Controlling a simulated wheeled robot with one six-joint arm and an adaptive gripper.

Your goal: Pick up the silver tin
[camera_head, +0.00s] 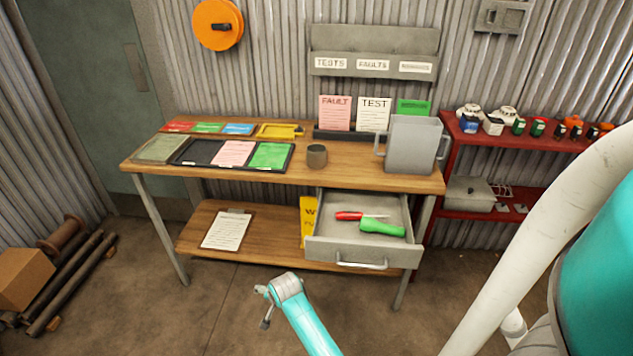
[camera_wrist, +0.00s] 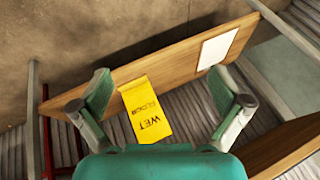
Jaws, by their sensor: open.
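A small grey-brown cylinder (camera_head: 316,155), the thing most like a silver tin, stands upright on the wooden table top, right of the black tray. I cannot tell for sure that it is the silver tin. A larger grey two-handled container (camera_head: 413,145) stands at the right end of the table. My gripper (camera_head: 264,307) is in front of the table, below the table top and apart from both. In the wrist view my gripper (camera_wrist: 160,88) is open with nothing between its fingers; neither the cylinder nor the container shows there.
An open drawer (camera_head: 362,249) with red and green tools juts out at the right. The lower shelf (camera_head: 270,253) holds a clipboard (camera_head: 228,230) and a yellow sign (camera_wrist: 146,108). A black tray (camera_head: 190,155) with cards lies on the table. A red shelf (camera_head: 480,214) stands right.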

